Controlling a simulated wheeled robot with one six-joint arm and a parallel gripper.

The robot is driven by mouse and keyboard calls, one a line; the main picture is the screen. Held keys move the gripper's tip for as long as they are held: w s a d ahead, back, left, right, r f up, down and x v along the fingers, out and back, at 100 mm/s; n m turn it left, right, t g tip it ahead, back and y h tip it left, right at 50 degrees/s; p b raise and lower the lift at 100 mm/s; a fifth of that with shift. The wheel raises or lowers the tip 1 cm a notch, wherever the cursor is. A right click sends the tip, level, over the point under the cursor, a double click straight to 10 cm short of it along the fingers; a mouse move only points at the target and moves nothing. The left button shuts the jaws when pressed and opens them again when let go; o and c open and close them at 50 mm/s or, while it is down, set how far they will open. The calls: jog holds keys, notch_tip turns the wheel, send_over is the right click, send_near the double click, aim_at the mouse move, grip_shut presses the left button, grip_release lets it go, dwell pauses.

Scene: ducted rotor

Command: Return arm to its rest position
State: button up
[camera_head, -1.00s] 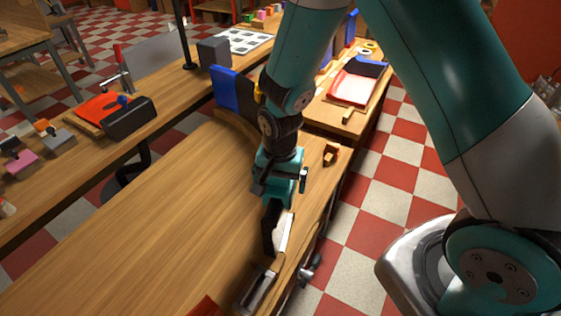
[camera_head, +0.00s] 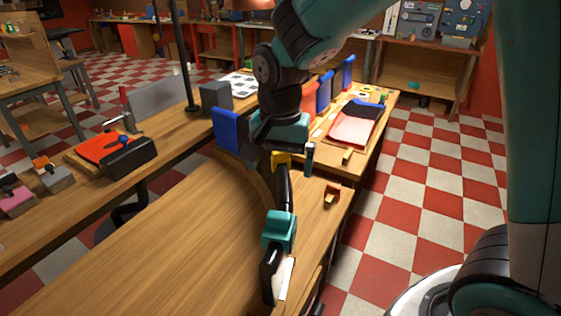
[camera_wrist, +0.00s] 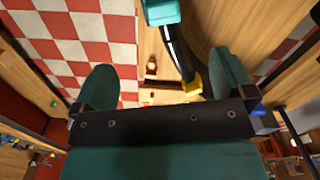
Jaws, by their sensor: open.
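My gripper (camera_head: 283,152) is above the right part of the wooden bench in the head view. In the wrist view its two teal fingers (camera_wrist: 162,80) are spread apart with nothing held between them. Below is a part with a teal block (camera_head: 280,231), a curved black arm (camera_head: 284,190) and a yellow end (camera_head: 281,160). The wrist view shows its black arm (camera_wrist: 179,55) and yellow end (camera_wrist: 192,85) beyond the fingers, apparently clear of them. A black and white piece (camera_head: 284,279) is below the teal block. My gripper partly hides the part's upper end.
A small wooden block (camera_head: 332,196) lies near the bench's right edge. Blue upright panels (camera_head: 227,130) and a red tray (camera_head: 352,127) are farther back. A black box (camera_head: 127,157) stands on the left bench.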

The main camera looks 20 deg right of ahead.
dwell(0.3)
jog(key=s+a+r+n+y, duration=0.2)
jog(key=s+r+n, duration=0.1)
jog(key=s+n, duration=0.4)
jog(key=s+a+r+n+y, duration=0.2)
jog(key=s+n, duration=0.5)
jog(key=s, duration=0.4)
jog(key=shift+s+a+r+n, duration=0.25)
jog(key=shift+r+n, duration=0.05)
jog(key=shift+r, duration=0.3)
